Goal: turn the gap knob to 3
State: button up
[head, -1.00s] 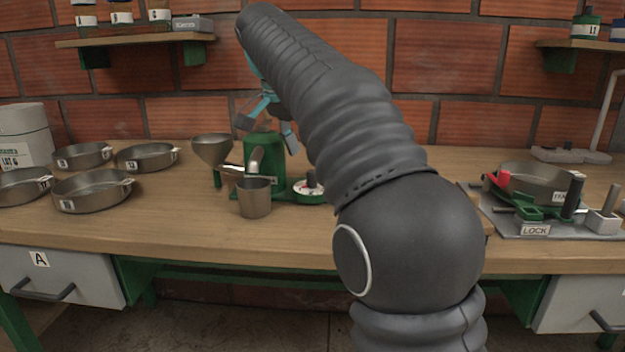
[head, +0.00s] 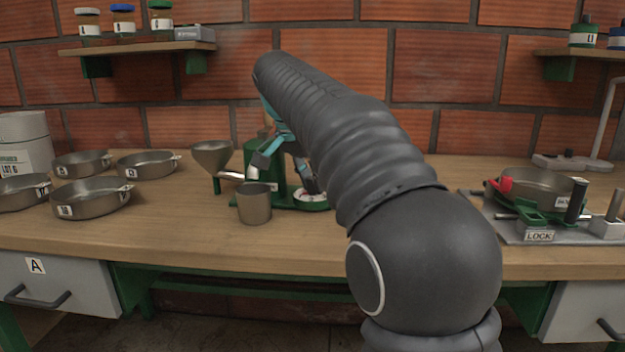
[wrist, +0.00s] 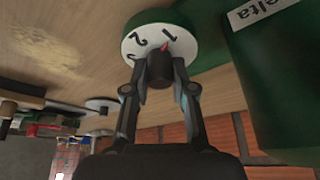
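The gap knob (wrist: 160,70) is a black cylinder on a white numbered dial (wrist: 135,48). In the wrist view its red pointer is at the 1, with the 2 and 3 to the left. My gripper (wrist: 160,88) has one finger on each side of the knob, with slim gaps that suggest it is not clamped. In the head view my gripper (head: 285,170) is pointed down at the green pulper (head: 278,172). The white dial (head: 311,197) shows at the pulper's base, right of the metal cup; the knob there is mostly hidden by my gripper.
A metal cup (head: 254,205) stands just in front of the pulper, and a funnel (head: 212,156) is at its left. Several round pans (head: 92,198) lie on the left of the bench. A green clamp fixture (head: 535,212) marked LOCK is at the right.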

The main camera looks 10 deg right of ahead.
jog(key=shift+n, duration=0.3)
grip_shut()
jog(key=n+p, duration=0.1)
jog(key=n, duration=0.1)
jog(key=shift+r+n+t+y, duration=0.1)
jog(key=shift+n+t+y, duration=0.2)
jog(key=shift+t+y, duration=0.1)
jog(key=n, duration=0.2)
jog(key=n+t+y+p, duration=0.1)
jog(key=n, duration=0.1)
jog(key=shift+y+p, duration=0.3)
jog(key=n+y+p, duration=0.1)
jog(key=n, duration=0.3)
jog(key=shift+p, duration=0.3)
jog(key=n+y+p, duration=0.1)
jog(key=n, duration=0.2)
jog(key=shift+n+y, duration=0.3)
jog(key=shift+y, duration=0.1)
jog(key=n, duration=0.2)
jog(key=n+y+p, duration=0.1)
jog(key=n, duration=0.1)
jog(key=shift+w+n+g+y, duration=0.1)
jog(key=shift+n+g+y, duration=0.2)
jog(key=shift+g, duration=0.1)
jog(key=shift+a+n+g+y, duration=0.1)
jog(key=shift+n+g+y, duration=0.25)
jog(key=shift+n, duration=0.8)
jog(key=shift+n+g+y, duration=0.15)
jog(key=shift+n+g, duration=0.3)
jog(key=shift+n, duration=0.7)
